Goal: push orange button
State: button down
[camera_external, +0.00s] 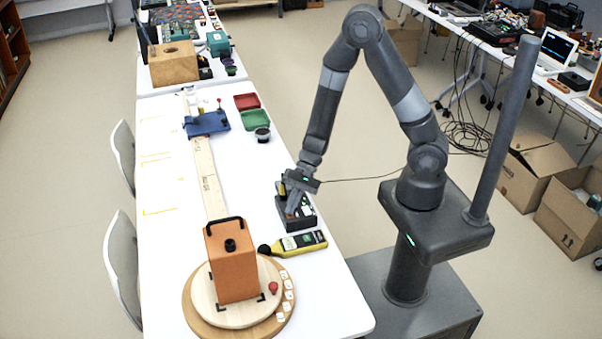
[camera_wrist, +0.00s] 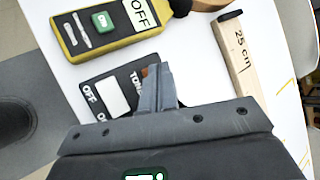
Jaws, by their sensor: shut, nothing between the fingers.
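A black box (camera_external: 298,222) sits on the white table near its right edge. In the wrist view the box (camera_wrist: 90,78) has a white switch (camera_wrist: 113,97) and white lettering that reads "OFF" and partly "TONE". A small orange-brown patch (camera_wrist: 145,72) shows right beside my fingertips; it may be the orange button, mostly hidden behind the fingers. My gripper (camera_external: 291,210) is shut and empty, pointing down over the box. In the wrist view the closed fingertips (camera_wrist: 158,72) overlap the box's face; I cannot tell whether they touch it.
A yellow sound meter (camera_external: 298,244) lies just in front of the box, and also shows in the wrist view (camera_wrist: 105,25). An orange-brown block (camera_external: 232,265) stands on a round wooden board (camera_external: 205,312). A wooden ruler plank (camera_external: 207,175) lies to the left. Red (camera_external: 246,101) and green (camera_external: 254,120) trays are farther back.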

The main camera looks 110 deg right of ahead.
jog(key=shift+r, duration=0.95)
jog(key=shift+r, duration=0.15)
notch_tip(320, 180, up, 6)
jog(key=shift+f, duration=0.15)
dwell(0.5)
